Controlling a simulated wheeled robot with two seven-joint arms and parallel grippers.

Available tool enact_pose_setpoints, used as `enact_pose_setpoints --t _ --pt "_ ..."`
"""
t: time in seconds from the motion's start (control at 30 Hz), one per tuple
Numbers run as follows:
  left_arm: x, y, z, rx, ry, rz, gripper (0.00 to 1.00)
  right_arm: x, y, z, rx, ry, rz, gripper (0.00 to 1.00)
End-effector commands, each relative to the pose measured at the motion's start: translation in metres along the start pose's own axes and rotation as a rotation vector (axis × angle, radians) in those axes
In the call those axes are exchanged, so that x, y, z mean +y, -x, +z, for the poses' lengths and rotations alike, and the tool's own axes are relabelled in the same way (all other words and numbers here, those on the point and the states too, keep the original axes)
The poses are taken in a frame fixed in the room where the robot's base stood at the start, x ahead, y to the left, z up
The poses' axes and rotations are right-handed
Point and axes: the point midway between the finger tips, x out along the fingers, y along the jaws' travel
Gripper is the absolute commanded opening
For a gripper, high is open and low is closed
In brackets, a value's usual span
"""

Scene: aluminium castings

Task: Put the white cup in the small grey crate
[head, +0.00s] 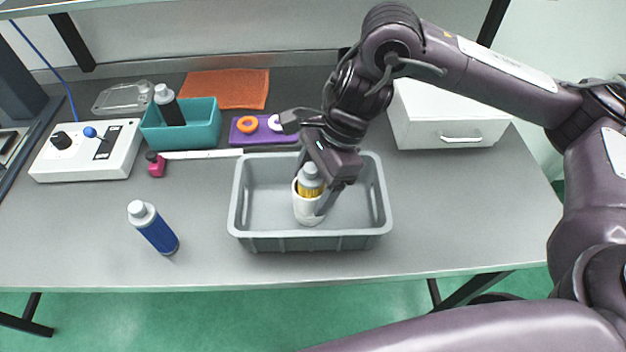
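The white cup (307,212) is inside the small grey crate (252,228), near the middle of it. A bottle with a grey cap and yellow band (311,184) stands in the cup. Whether the cup's base touches the crate floor is hard to tell. My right gripper (325,205) reaches down into the crate from above, with a grey finger against or close beside the cup's right side. The other finger is not clearly visible, so its grip on the cup is unclear. My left gripper is not in view.
A blue bottle (153,228) stands left of the crate. Behind are a teal bin (203,130) with a bottle, a purple tray (262,136) with rings, an orange cloth (226,88), a control box (87,150) and a white drawer unit (450,115). The front right table is clear.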

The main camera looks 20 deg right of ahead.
Motion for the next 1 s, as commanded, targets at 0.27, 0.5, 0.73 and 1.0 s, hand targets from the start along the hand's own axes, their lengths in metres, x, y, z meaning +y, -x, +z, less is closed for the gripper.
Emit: enact_pose_setpoints --t 0.27,0.5,0.73,1.0 --pt "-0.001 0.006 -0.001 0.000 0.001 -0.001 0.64 0.000 0.006 0.003 0.000 0.001 -0.001 0.71" --pt "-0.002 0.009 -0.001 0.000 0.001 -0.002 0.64 -0.002 0.041 0.002 0.002 0.002 -0.007 0.71" --pt "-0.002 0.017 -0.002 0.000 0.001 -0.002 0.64 -0.001 0.084 0.002 0.001 0.000 -0.006 0.71" --pt "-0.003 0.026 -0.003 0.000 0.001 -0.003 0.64 -0.001 0.117 0.002 0.001 0.000 -0.002 0.71"
